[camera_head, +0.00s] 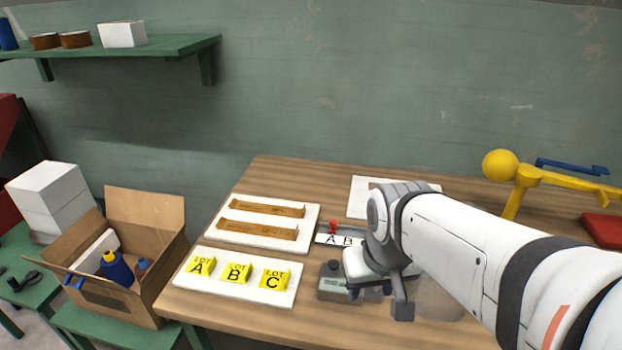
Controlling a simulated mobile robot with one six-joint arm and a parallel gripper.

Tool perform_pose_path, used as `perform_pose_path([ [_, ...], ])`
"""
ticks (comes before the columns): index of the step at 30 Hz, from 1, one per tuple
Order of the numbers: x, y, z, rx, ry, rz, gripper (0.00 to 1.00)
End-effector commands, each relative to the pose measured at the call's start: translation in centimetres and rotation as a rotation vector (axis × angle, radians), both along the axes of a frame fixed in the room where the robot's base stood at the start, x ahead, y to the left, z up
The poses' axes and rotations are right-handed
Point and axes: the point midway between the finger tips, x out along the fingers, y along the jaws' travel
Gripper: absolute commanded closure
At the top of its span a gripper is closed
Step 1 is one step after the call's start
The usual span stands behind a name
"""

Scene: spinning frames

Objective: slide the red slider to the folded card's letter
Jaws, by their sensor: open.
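The red slider (333,227) stands above the letter A on a lettered strip (325,240). The letters A and B show; the strip's right part is hidden behind my arm. Three yellow cards lie in a row on a white board (185,283) at the front left: LOT A (201,266), LOT B (236,272) and LOT C (272,280). I cannot tell which card is the folded one. My gripper (378,300) is open, to the right of and nearer than the slider, apart from it. My wrist partly hides it.
A small grey device (333,283) sits left of my gripper. A white board with two brown strips (265,245) lies behind the cards. A yellow stand with a ball (500,165) is at the right. An open cardboard box (125,295) stands left of the table (215,320).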

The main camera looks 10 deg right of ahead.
Motion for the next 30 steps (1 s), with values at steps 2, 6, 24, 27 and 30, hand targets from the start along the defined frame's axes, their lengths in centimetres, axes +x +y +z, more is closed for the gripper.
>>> perform_pose_path([
  [2,2.0,-0.5,1.1,-0.004,0.014,0.012,0.55],
  [6,7.5,-0.6,2.8,-0.014,0.045,0.070,0.55],
  [24,31.9,-0.6,-3.1,-0.044,0.179,0.364,0.55],
  [27,34.2,-0.6,-5.3,-0.046,0.195,0.400,0.55],
  [30,35.7,-0.6,-7.0,-0.046,0.206,0.427,0.55],
])
